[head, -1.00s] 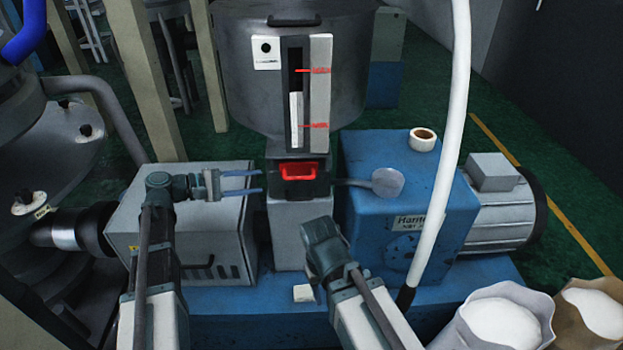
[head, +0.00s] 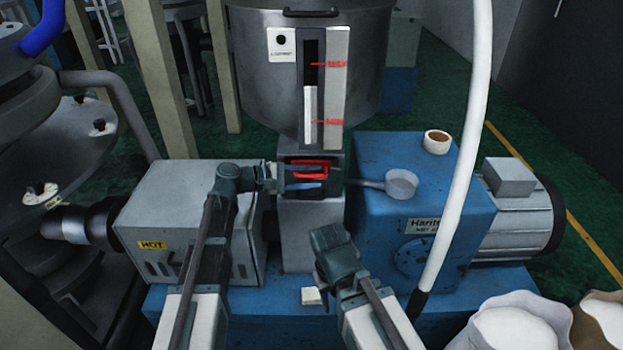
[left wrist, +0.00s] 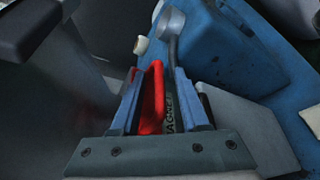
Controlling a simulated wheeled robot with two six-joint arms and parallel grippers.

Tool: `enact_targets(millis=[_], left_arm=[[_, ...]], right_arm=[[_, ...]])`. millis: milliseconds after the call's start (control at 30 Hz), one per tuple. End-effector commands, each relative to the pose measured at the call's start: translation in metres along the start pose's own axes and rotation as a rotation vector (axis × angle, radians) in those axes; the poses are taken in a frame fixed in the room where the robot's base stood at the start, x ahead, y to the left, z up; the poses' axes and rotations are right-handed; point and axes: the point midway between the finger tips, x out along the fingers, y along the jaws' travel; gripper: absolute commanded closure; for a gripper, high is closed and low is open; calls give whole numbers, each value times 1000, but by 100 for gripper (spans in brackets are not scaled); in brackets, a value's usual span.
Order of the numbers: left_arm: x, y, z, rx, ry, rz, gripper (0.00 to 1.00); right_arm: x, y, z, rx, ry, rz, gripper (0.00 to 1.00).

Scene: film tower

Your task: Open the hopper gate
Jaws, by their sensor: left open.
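The hopper (head: 390,70) is a large grey metal drum with a level window. Below it, the gate's red handle (head: 312,169) sits in a dark block at the hopper's neck. My left gripper (head: 325,177) is open right at the handle, its blue fingers reaching in from the left. In the left wrist view the red handle (left wrist: 152,98) stands between the two open fingers (left wrist: 160,105), close to the left one. My right arm shows at bottom centre in the head view, its wrist (head: 332,245) pointing up; its fingertips cannot be made out.
A white hose (head: 465,160) runs down at right. Open sacks of white pellets (head: 515,328) stand at lower right. A box marked HOT (head: 152,245) is at left.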

Motion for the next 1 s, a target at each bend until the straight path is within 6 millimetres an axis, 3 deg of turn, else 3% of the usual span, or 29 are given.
enact_targets(millis=[333, 567, 1000], left_arm=[[2, 0, 0, 0, 0, 0, 57], [2, 0, 0, 0, 0, 0, 99], [2, 0, 0, 0, 0, -1, 100]], right_arm=[[0, 0, 0, 0, 0, 0, 50], [0, 0, 0, 0, 0, 0, 50], [0, 0, 0, 0, 0, 0, 50]])
